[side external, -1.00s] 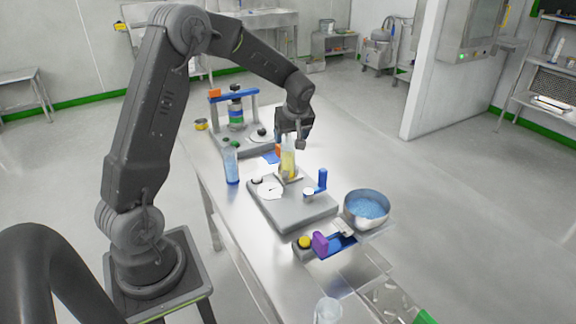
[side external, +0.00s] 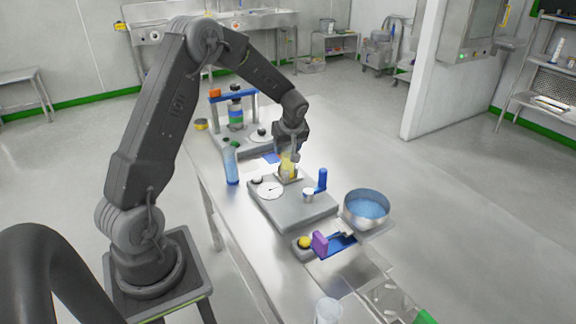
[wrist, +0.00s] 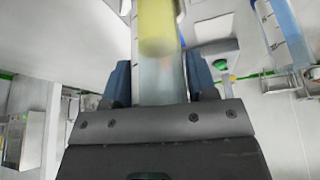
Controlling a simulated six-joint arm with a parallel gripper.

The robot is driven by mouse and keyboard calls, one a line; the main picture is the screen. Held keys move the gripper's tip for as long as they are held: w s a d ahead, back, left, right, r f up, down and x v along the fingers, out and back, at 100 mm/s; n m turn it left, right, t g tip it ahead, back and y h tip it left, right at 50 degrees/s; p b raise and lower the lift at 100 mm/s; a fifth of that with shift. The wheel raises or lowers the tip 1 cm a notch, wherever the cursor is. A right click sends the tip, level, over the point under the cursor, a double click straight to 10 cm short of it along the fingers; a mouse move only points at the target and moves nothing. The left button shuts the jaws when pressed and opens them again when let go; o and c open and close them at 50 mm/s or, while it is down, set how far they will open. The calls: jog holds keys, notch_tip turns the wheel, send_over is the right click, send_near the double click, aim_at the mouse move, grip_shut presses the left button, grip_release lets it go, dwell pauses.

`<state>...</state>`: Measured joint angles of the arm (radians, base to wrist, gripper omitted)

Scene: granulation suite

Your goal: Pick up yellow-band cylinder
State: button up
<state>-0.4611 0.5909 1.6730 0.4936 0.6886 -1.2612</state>
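The yellow-band cylinder (side external: 288,168) stands upright on the grey device with a dial, its top hidden by my gripper (side external: 291,153). In the wrist view the clear cylinder with its yellow band (wrist: 156,25) lies between the two blue-grey fingers of my gripper (wrist: 160,80). One finger is on each side of it, close to its walls. I cannot tell whether the fingers touch it.
A blue-filled cylinder (side external: 231,165) stands to the left of the grey device (side external: 300,210). A blue post (side external: 321,180) and a small white cup (side external: 308,195) are on the device's right side. A steel bowl (side external: 366,222) of blue granules stands further right.

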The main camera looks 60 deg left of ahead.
grip_shut()
jog(key=shift+r, duration=0.15)
notch_tip(320, 180, up, 22)
dwell(1.5)
jog(key=shift+r, duration=0.1)
